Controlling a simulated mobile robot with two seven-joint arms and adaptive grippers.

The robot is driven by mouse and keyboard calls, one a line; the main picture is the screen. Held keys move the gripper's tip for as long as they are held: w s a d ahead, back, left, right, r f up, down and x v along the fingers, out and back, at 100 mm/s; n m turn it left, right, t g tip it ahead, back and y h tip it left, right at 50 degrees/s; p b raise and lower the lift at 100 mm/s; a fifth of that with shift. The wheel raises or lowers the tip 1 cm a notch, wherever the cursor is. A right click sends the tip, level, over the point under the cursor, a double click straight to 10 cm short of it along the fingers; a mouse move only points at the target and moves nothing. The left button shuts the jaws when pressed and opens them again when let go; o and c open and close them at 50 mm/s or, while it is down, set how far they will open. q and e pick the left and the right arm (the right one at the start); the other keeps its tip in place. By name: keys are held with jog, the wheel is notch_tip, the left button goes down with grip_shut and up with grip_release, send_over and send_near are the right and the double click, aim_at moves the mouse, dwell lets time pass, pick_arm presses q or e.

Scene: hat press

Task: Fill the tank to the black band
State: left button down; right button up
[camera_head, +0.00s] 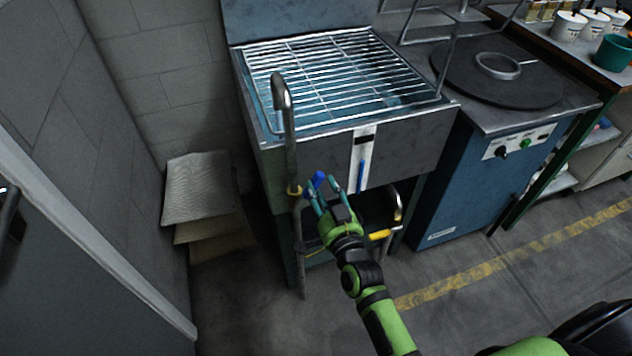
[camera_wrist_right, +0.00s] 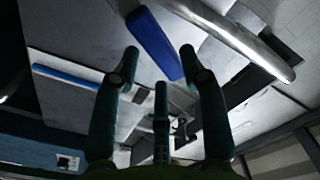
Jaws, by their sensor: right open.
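The grey tank (camera_head: 300,150) has a wire rack (camera_head: 345,65) over bluish water. A white gauge strip (camera_head: 353,170) on its front has a black band (camera_head: 363,140) near the top. A blue level column (camera_head: 361,176) shows lower on the strip, its top below the band. A blue valve handle (camera_head: 318,180) sits by the metal fill pipe (camera_head: 291,150). My right gripper (camera_head: 323,194) is open at this handle. In the right wrist view the handle (camera_wrist_right: 153,42) lies just beyond and between the open fingertips; contact cannot be told. My left gripper is out of view.
A blue cabinet (camera_head: 470,190) with a round dark plate (camera_head: 455,85) stands right of the tank. Stacked sheets (camera_head: 200,190) lean at the wall on the left. A shelf with cups (camera_head: 570,26) is at far right. The floor in front is clear.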

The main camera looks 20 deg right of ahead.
aim_at(319, 186)
jog(key=shift+w+a, duration=0.15)
jog(key=shift+w, duration=1.3)
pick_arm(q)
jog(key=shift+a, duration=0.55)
pick_arm(e)
grip_shut()
